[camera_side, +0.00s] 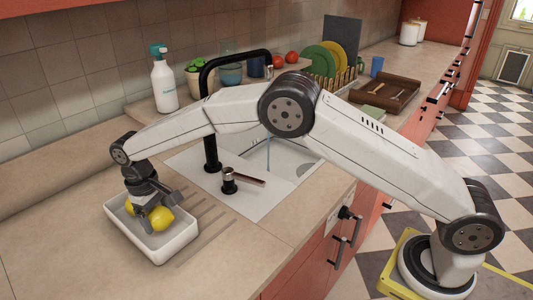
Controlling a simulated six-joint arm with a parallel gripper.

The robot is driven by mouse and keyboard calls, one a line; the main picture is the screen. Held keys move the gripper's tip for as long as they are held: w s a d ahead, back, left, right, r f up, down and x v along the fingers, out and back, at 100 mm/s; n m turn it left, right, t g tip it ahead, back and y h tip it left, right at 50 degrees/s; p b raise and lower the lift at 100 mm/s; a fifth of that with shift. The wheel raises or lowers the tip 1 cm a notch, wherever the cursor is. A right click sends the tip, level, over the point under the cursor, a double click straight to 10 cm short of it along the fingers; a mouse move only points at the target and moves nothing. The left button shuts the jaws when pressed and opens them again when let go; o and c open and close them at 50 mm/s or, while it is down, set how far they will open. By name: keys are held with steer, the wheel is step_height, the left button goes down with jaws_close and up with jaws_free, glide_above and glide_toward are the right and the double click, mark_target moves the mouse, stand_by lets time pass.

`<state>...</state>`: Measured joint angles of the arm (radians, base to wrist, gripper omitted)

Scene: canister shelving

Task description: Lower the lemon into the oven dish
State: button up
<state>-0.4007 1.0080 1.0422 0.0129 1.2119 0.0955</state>
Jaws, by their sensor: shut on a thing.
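The white oven dish (162,254) stands on the counter at the left, below my gripper. My gripper (149,216) points down inside the outline of the dish, shut on a yellow lemon (161,218). Yellow shows on both sides of a finger; the left patch looks like a second lemon (131,208), but the finger hides where they meet. The lemon is low, within the dish walls in this view. I cannot tell whether it touches the dish floor.
A sink with a black tap (209,140) lies right of the dish, with drain grooves between. A spray bottle (163,84) stands against the wall. Plates in a rack (325,65) and a brown wooden tray (385,93) are farther back. The counter left of the dish is clear.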

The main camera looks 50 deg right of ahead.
mark_target(160, 225)
steer(key=shift+f, duration=1.85)
stand_by(1.7)
steer(key=o, duration=1.1)
steer(key=shift+r, duration=0.1)
steer(key=shift+w+a+r, duration=0.1)
steer(key=shift+w+r, duration=0.05)
steer(key=shift+r, duration=1.1)
steer(key=shift+w+r, duration=0.15)
steer(key=shift+r, duration=1.15)
steer(key=shift+w+a+r, duration=0.1)
steer(key=shift+w+r, duration=0.05)
steer(key=shift+r, duration=1.1)
steer(key=shift+s+d+r, duration=0.15)
steer(key=shift+d, duration=0.65)
steer(key=s+d+r+m+t, duration=0.2)
steer(key=s+d, duration=0.7)
steer(key=d, duration=0.4)
steer(key=s+d+f, duration=0.1)
steer(key=s+d, duration=0.2)
steer(key=s, duration=0.2)
steer(key=s+d+m+t, duration=0.1)
steer(key=s+d, duration=0.1)
steer(key=s, duration=0.4)
steer(key=s+d+f+t, duration=0.1)
steer(key=s+d, duration=0.2)
steer(key=s, duration=0.2)
steer(key=shift+s+d+f, duration=0.3)
steer(key=shift+s+f, duration=0.05)
steer(key=shift+s, duration=0.05)
